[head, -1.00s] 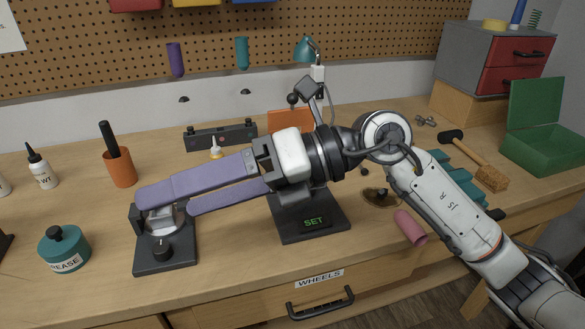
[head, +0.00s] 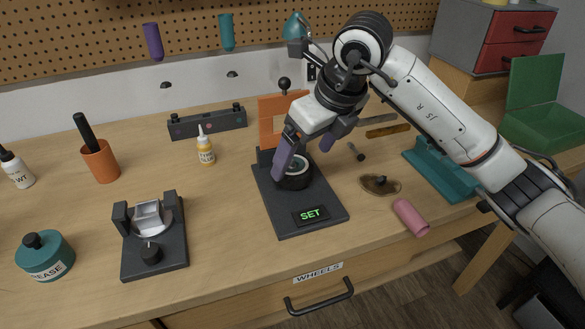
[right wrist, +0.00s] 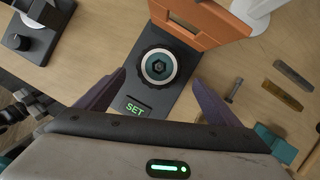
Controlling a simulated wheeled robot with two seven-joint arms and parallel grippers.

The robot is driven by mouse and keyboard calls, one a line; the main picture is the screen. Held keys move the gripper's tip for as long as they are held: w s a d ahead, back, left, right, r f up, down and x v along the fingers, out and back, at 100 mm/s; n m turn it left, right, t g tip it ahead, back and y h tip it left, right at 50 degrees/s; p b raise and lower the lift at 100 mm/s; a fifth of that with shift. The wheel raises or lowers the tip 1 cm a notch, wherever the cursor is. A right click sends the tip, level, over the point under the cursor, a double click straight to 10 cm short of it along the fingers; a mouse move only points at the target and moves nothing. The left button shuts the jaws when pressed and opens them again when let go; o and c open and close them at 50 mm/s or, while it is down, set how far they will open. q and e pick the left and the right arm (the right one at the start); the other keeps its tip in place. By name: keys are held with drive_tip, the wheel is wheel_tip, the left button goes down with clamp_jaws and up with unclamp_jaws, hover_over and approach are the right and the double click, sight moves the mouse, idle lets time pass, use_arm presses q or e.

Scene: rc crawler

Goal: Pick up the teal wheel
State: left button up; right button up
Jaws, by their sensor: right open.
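The teal wheel (right wrist: 158,66) has a black tire and a teal hub. It lies flat on the black stand (right wrist: 183,66) with the green SET display, in front of an orange upright bracket (right wrist: 207,22). In the head view the wheel (head: 296,181) is partly hidden by my right gripper (head: 304,164). That gripper is open and points down over the stand. In the right wrist view its purple fingers (right wrist: 159,76) are spread, one on each side of the wheel. I cannot tell how far above it they are. My left gripper is not in view.
A black fixture with a silver block (head: 148,218) stands left of the wheel's stand. A pink cylinder (head: 410,217), brown dish (head: 380,184) and teal block (head: 440,172) lie to the right.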

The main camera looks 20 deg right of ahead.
sight(295, 168)
drive_tip(key=x, duration=0.4)
drive_tip(key=shift+w+a+f+p, duration=0.15)
drive_tip(key=shift+a+p, duration=0.1)
drive_tip(key=shift+p, duration=0.05)
drive_tip(key=shift+c, duration=0.3)
drive_tip(key=c, duration=1.1)
